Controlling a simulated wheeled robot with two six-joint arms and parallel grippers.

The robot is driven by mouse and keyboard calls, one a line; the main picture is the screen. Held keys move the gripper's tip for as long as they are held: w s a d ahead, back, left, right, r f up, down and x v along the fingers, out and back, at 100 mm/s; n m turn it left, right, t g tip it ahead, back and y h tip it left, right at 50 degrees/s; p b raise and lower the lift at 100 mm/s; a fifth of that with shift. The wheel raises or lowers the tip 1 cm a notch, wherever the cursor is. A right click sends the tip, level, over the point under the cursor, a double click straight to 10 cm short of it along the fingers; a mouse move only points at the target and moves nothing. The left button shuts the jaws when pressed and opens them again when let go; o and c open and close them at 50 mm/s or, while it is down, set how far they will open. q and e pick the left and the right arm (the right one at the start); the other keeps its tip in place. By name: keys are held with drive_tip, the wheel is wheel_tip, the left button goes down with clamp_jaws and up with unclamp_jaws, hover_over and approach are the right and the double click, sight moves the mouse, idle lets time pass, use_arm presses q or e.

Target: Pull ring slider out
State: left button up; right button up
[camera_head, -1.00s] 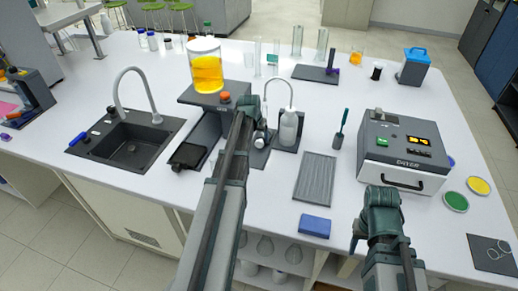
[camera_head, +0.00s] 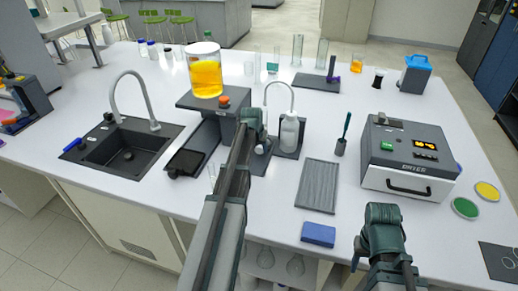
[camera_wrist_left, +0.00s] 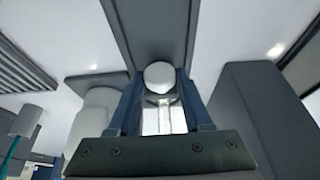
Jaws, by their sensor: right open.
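My left gripper (camera_head: 250,120) is at the dark stand in the middle of the bench, below the yellow beaker's platform. In the left wrist view, the left gripper's two fingers (camera_wrist_left: 160,92) stand apart on either side of a round white knob (camera_wrist_left: 159,74). Whether they touch it is unclear. The knob seems to be the pale round part (camera_head: 262,148) beside the gripper in the head view. I cannot make out a ring slider for certain; the arm hides part of the stand. My right gripper (camera_head: 383,214) is open and empty over the front edge, right of the blue block.
A beaker of yellow liquid (camera_head: 205,76) stands on the platform (camera_head: 190,101). A white wash bottle (camera_head: 289,132) is close right of the left gripper. A grey ribbed mat (camera_head: 318,187), blue block (camera_head: 318,234) and oven-like box (camera_head: 408,160) are further right. A sink (camera_head: 122,157) is left.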

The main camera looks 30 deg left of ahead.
use_arm(q)
clamp_jaws()
idle(1.0)
